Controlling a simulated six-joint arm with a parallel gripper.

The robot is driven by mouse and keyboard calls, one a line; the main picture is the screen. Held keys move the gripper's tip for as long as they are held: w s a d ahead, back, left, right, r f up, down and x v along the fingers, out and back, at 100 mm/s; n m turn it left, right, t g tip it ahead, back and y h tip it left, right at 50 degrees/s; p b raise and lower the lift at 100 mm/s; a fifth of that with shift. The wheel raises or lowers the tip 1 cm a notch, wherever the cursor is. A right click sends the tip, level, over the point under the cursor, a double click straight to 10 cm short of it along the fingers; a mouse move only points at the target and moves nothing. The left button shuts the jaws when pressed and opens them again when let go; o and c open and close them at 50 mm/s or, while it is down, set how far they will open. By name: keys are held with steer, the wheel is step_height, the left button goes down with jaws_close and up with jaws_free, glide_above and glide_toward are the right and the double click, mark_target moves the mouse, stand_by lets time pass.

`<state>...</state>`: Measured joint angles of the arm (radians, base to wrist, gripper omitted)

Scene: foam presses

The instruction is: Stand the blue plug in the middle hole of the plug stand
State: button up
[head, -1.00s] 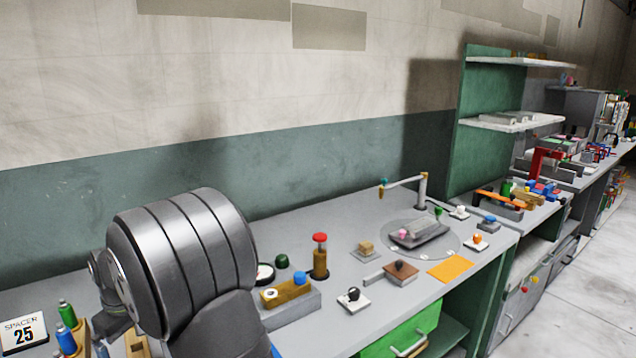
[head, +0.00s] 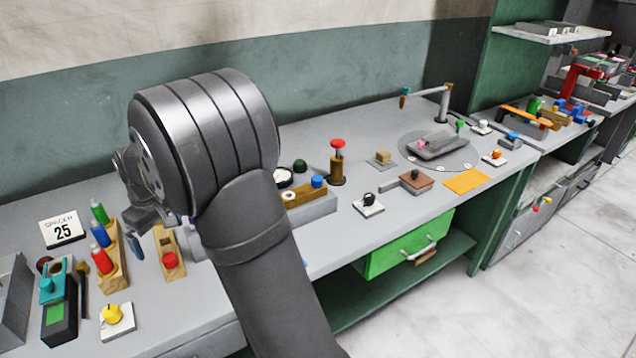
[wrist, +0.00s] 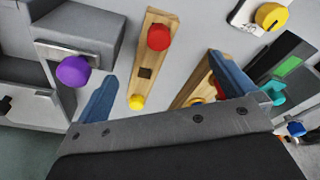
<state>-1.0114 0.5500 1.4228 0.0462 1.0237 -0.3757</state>
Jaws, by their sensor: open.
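The plug stand is a narrow wooden bar in the wrist view (wrist: 145,73), with a red plug (wrist: 159,37) at one end and a yellow plug (wrist: 137,102) at the other. Its middle square hole is empty. The stand also shows in the head view (head: 167,240), partly hidden by my arm. My gripper (wrist: 166,96) is open and empty, its blue fingers spread either side of the stand's yellow end. A blue cylinder (head: 317,181) stands on a wood-and-grey block right of my arm; I cannot tell whether it is the blue plug.
A wooden rack (head: 114,265) with green, blue and red bottles stands close left of the stand. A purple knob (wrist: 73,70) on a grey block is on its other side. A yellow knob on a white base (head: 116,318) and a teal device (head: 57,300) lie further left.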

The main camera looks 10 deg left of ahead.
steer(key=c, duration=0.9)
steer(key=w+d+r+m+h, duration=0.1)
steer(key=w+d+r+m, duration=0.45)
steer(key=w+d, duration=0.5)
steer(key=w+d+r+m, duration=0.4)
steer(key=w+d+r, duration=0.25)
steer(key=w, duration=0.75)
steer(key=w+d+r+m, duration=0.1)
steer(key=w+d+m, duration=0.15)
steer(key=d, duration=0.45)
steer(key=w+d+r+m, duration=0.1)
steer(key=w+d+r, duration=0.1)
steer(key=w+d, duration=0.3)
glide_above(317, 178)
steer(key=s, duration=0.1)
steer(key=shift+t+h, duration=0.3)
steer(key=shift+t, duration=0.1)
step_height(317, 178, down, 12)
steer(key=shift+r, duration=0.2)
steer(key=shift+w+f, duration=0.25)
steer(key=shift+f, duration=1.05)
steer(key=shift+w+f, duration=0.2)
steer(key=shift+f, duration=1.1)
